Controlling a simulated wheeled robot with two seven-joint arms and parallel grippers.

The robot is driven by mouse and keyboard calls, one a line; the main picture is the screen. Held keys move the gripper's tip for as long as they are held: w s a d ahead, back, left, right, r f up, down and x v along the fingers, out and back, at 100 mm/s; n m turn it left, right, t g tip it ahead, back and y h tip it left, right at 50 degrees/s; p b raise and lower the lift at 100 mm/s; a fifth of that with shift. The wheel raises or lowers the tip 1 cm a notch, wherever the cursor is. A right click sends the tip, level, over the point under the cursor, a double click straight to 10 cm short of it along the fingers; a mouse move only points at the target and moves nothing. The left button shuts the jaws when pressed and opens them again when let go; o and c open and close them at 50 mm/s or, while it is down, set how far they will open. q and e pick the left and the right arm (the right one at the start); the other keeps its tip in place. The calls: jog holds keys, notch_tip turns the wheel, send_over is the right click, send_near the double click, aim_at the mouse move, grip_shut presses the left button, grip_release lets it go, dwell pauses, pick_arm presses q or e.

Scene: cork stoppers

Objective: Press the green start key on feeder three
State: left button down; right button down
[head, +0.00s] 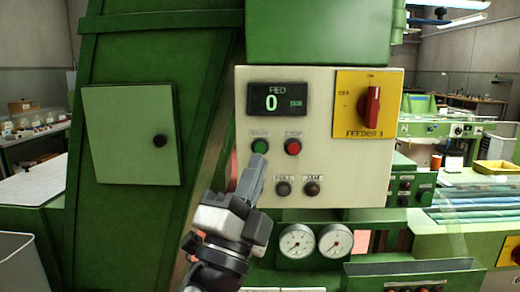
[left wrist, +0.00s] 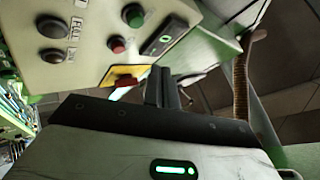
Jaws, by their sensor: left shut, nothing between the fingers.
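The green start key (head: 260,146) is a round button on the cream control panel (head: 330,100) marked FEEDER 3. It also shows at the top of the left wrist view (left wrist: 134,14). My left gripper (head: 258,162) is shut and empty, its fingertips just below the green key in the head view. Whether they touch the panel I cannot tell. In the left wrist view the shut fingers (left wrist: 162,86) show at the middle, apart from the key in the picture. My right gripper is not in view.
A red stop button (head: 293,146) sits right of the green key, and two dark knobs (head: 283,188) sit below. A display (head: 277,98) reads 0. A red rotary switch (head: 370,108) is on a yellow plate. Two gauges (head: 297,241) hang under the panel.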

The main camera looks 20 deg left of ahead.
pick_arm(q)
jog(key=shift+w+a+b, duration=0.15)
jog(key=shift+w+a, duration=0.1)
jog(key=shift+w, duration=0.5)
jog(key=shift+w+a+b, duration=0.2)
jog(key=shift+w, duration=0.6)
jog(key=shift+w+a+b, duration=0.15)
jog(key=shift+w+a, duration=0.1)
jog(key=shift+w, duration=0.5)
jog(key=shift+w, duration=0.1)
jog(key=shift+w+a, duration=0.1)
jog(key=shift+w, duration=0.2)
jog(key=shift+w+a+b, duration=0.15)
jog(key=shift+w+b, duration=0.2)
jog(key=shift+w, duration=0.05)
dwell(0.8)
jog(key=shift+s, duration=0.1)
jog(key=shift+s+d, duration=0.25)
jog(key=shift+s, duration=0.45)
jog(key=shift+s, duration=0.1)
jog(key=s, duration=0.2)
jog(key=s+d+p, duration=0.1)
jog(key=s, duration=0.1)
jog(key=shift+s+d, duration=0.2)
jog(key=shift+s, duration=0.1)
